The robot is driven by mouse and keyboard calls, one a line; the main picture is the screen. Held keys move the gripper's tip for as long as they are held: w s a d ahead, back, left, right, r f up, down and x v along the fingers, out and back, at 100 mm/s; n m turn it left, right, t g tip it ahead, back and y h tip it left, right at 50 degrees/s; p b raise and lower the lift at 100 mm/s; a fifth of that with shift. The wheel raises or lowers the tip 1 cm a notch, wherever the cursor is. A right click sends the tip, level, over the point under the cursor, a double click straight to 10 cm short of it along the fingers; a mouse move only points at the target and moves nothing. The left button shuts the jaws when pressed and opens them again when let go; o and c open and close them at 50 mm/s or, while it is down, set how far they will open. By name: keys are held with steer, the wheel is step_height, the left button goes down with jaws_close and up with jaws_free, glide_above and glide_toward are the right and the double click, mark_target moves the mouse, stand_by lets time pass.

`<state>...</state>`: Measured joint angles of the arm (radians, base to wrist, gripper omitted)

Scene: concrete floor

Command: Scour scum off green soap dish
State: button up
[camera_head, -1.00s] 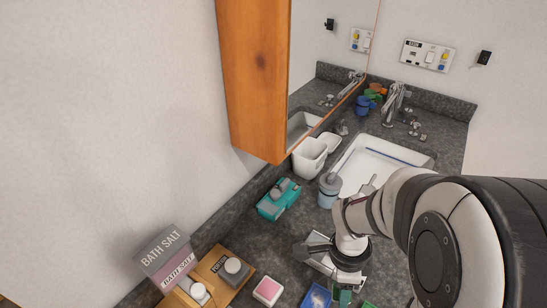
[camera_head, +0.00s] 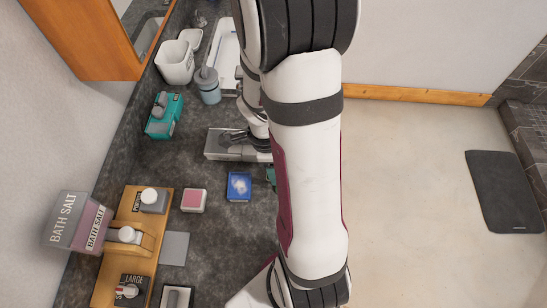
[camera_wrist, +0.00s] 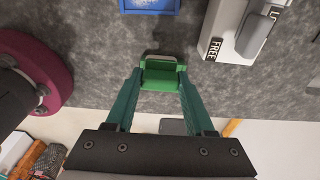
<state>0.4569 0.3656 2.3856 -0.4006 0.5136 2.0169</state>
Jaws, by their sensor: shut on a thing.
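My gripper (camera_wrist: 160,78) has teal fingers that close in on the sides of a small green block-like thing (camera_wrist: 160,74) above or at the dark counter. A pale rounded edge shows along its far side. I cannot tell whether this is the green soap dish itself or something held over it. In the head view my arm hides most of this spot; only a sliver of teal-green (camera_head: 270,175) shows beside it. A blue dish with a whitish patch (camera_head: 238,186) lies close by; its edge also shows in the wrist view (camera_wrist: 150,5).
A pink-topped dish (camera_head: 194,200) lies left of the blue one. A teal caddy (camera_head: 163,118), a bottle (camera_head: 208,86), a wooden rack (camera_head: 135,245) and a bath salt box (camera_head: 77,222) line the counter. The counter edge is near my gripper.

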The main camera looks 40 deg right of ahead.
steer(key=shift+f, duration=0.85)
steer(key=shift+s+d+f, duration=0.25)
steer(key=shift+s+d, duration=0.25)
steer(key=shift+s+d+f, duration=0.25)
steer(key=shift+s+d, duration=0.2)
steer(key=shift+c, duration=0.5)
steer(key=shift+s+d, duration=1.6)
steer(key=shift+s, duration=0.1)
steer(key=w+a, duration=0.5)
steer(key=shift+w, duration=0.15)
steer(key=shift+w+d, duration=0.3)
steer(key=shift+d, duration=0.2)
steer(key=shift+s+d, duration=2.35)
steer(key=shift+s, duration=0.2)
steer(key=shift+w+a+f, duration=0.1)
steer(key=shift+w+a, duration=2.35)
steer(key=shift+w, duration=0.15)
steer(key=shift+r, duration=4.1)
steer(key=shift+a, duration=0.1)
